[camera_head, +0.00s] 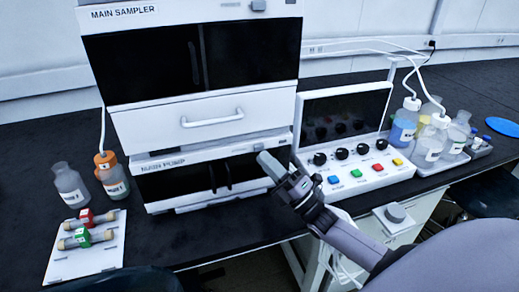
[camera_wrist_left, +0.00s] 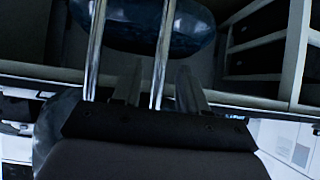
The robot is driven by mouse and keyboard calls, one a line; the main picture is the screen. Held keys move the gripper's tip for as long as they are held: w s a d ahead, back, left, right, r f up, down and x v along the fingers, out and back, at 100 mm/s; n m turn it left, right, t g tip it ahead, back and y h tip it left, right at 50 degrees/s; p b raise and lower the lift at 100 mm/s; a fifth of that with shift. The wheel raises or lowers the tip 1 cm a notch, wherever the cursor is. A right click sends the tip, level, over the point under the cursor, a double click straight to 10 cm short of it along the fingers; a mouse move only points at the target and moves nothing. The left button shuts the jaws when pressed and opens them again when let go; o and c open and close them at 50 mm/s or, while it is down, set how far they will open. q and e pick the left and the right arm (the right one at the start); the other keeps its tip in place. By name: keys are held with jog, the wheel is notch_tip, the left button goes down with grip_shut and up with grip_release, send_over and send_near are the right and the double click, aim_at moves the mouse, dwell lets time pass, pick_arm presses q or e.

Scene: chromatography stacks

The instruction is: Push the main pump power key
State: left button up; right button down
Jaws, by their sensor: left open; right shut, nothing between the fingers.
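The main pump (camera_head: 165,164) is the white unit with a dark front below the main sampler. Its grey power key (camera_head: 258,147) appears as a small block at the right end of the labelled strip. My right gripper (camera_head: 265,158) is shut and empty. Its tips appear just below the key, in front of the pump's right side; I cannot tell whether they touch it. My left gripper (camera_wrist_left: 160,85) is open in the left wrist view, with nothing between its fingers, and is out of the head view.
The main sampler (camera_head: 210,110) sits above the pump. A control box (camera_head: 350,175) with knobs and coloured buttons stands close to the right of my right gripper. Bottles in a tray (camera_head: 432,168) are farther right. More bottles and a white rack (camera_head: 70,262) are at left.

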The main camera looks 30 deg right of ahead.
jog(key=shift+w, duration=0.15)
jog(key=shift+w+d, duration=0.15)
jog(key=shift+w, duration=0.15)
jog(key=shift+w+d+b, duration=0.1)
jog(key=shift+w+b, duration=0.4)
jog(key=shift+b, duration=0.15)
dwell(0.4)
jog(key=shift+s, duration=0.15)
jog(key=shift+s+a+p, duration=0.25)
jog(key=shift+s+p, duration=0.35)
jog(key=shift+s, duration=0.2)
jog(key=shift+s, duration=0.1)
jog(key=s+p, duration=0.1)
jog(key=s, duration=0.1)
jog(key=s+a+p, duration=0.1)
jog(key=s+p, duration=0.1)
jog(key=s, duration=0.1)
jog(key=shift+s+a, duration=0.2)
jog(key=shift+s, duration=0.15)
